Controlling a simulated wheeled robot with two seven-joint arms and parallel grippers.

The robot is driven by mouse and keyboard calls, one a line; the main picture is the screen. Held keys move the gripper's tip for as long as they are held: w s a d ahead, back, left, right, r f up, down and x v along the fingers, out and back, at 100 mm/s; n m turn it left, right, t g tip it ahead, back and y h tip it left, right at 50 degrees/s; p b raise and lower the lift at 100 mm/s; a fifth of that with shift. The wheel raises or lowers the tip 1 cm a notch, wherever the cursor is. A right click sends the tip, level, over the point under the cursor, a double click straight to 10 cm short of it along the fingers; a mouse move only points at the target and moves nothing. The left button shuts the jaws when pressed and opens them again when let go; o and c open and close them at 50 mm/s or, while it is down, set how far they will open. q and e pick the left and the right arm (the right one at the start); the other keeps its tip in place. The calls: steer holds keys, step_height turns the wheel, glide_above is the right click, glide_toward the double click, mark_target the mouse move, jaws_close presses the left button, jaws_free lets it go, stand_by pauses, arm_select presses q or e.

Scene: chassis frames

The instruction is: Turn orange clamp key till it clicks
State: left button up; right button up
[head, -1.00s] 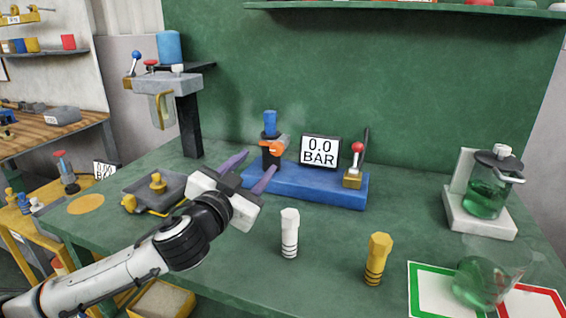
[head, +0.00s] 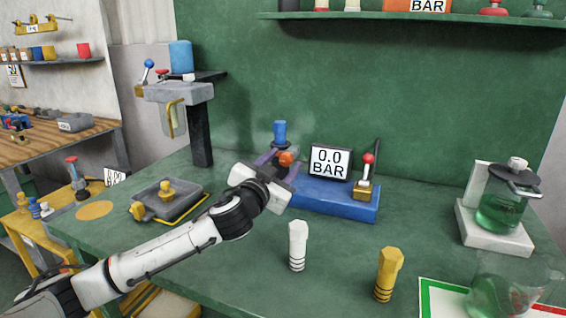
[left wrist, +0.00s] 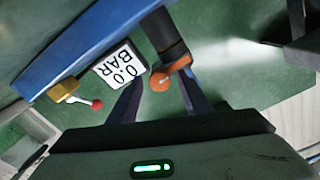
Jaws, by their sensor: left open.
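The orange clamp key (head: 286,158) sits on the dark clamp post at the left end of the blue base (head: 335,198), below a blue plug (head: 280,132). My left gripper (head: 278,163) is open in front of the post, its purple fingers pointing at the key. In the left wrist view the orange key (left wrist: 161,81) lies between the two finger tips of the left gripper (left wrist: 160,88), with no clear grip on it. A display (head: 330,161) on the base reads 0.0 BAR. My right gripper is not in view.
A red-knobbed lever (head: 367,172) stands at the base's right end. White (head: 298,246) and yellow (head: 388,274) plugs stand on the bench in front. A grey tray (head: 168,203) is at the left, and glass vessels with green liquid (head: 505,210) are at the right.

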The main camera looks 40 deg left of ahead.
arm_select(q)
steer(key=c, duration=1.1)
